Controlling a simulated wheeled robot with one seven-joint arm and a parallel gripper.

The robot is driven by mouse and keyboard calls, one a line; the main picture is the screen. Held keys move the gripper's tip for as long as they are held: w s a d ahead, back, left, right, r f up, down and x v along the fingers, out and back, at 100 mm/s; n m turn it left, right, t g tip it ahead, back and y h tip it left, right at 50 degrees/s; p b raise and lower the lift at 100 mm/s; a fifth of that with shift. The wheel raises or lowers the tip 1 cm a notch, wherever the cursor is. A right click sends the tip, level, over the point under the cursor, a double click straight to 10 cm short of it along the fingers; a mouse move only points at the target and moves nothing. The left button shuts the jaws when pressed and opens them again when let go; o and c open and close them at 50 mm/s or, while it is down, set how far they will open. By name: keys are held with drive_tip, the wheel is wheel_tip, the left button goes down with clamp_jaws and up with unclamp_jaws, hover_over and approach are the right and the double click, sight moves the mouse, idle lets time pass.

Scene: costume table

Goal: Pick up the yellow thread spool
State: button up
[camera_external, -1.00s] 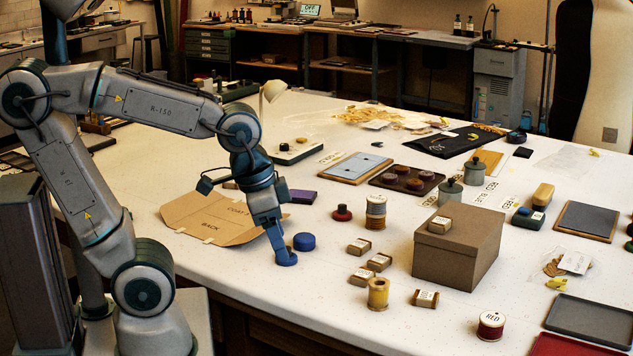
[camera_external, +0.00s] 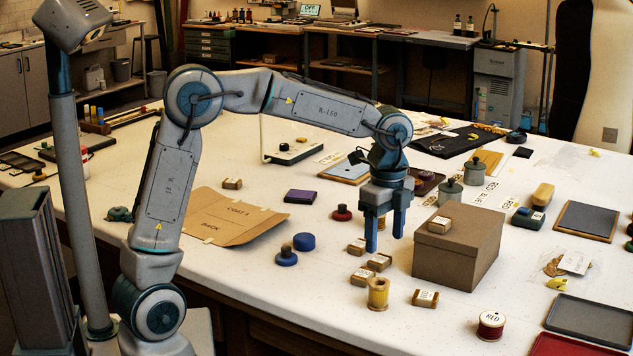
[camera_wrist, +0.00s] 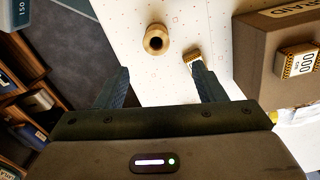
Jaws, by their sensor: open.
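The yellow thread spool (camera_external: 377,293) stands upright near the front edge of the white table. In the wrist view the spool (camera_wrist: 156,39) is seen from its end, with its dark centre hole, ahead of the gap between the fingertips. My gripper (camera_external: 385,244) points down with its two blue fingers apart and empty. In the outside view it appears above and slightly behind the spool, and nothing touches the spool. The wrist view shows the open fingers (camera_wrist: 160,70) on either side of the gap.
A brown cardboard box (camera_external: 456,258) stands close on the right, with a small block on top. Small labelled blocks lie around the spool, one to its right (camera_external: 425,298). A red spool (camera_external: 491,325) stands further right. Blue round pieces (camera_external: 304,242) lie to the left.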

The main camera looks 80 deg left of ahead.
sight(379, 290)
wheel_tip(379, 290, down, 8)
drive_tip(key=shift+s+d+f+p, duration=0.1)
drive_tip(key=shift+s+f+p, duration=0.05)
drive_tip(key=shift+f, duration=1.2)
drive_tip(key=shift+s+f+p, duration=0.15)
drive_tip(key=shift+f, duration=1.15)
drive_tip(key=c, duration=1.1)
